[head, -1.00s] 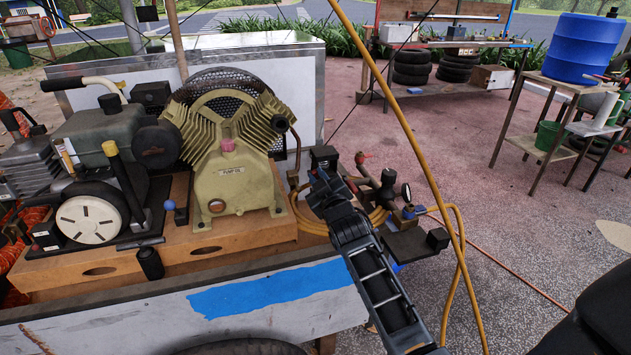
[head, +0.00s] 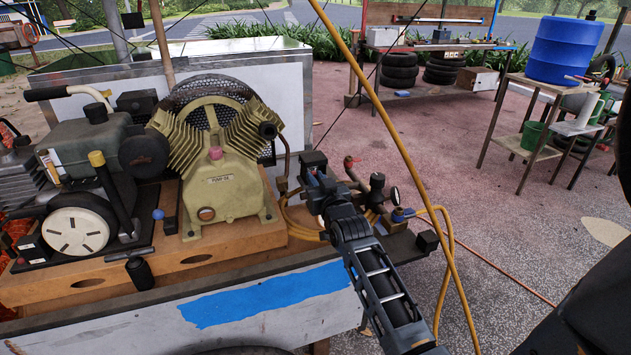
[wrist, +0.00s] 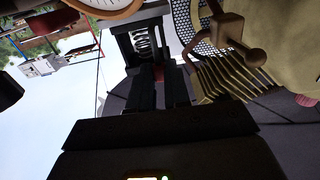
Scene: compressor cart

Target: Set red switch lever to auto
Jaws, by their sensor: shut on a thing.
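The black switch box (head: 313,160) stands at the right of the pump on the cart. In the wrist view the box (wrist: 145,42) shows a coil spring through its open front. My gripper (head: 314,182) reaches to the near side of the box. In the wrist view my gripper (wrist: 159,84) has its two dark fingers close together on a small dark red piece, the red switch lever (wrist: 159,72). Only a little of the lever shows between the fingers. Its set position and any auto marking cannot be read. In the head view my gripper hides the lever.
The ribbed tan pump (head: 222,170) stands close left of my gripper. A red-handled valve (head: 350,161), a gauge (head: 393,195) and a yellow hose (head: 375,90) are close on the right. Open paving lies beyond the cart's right end.

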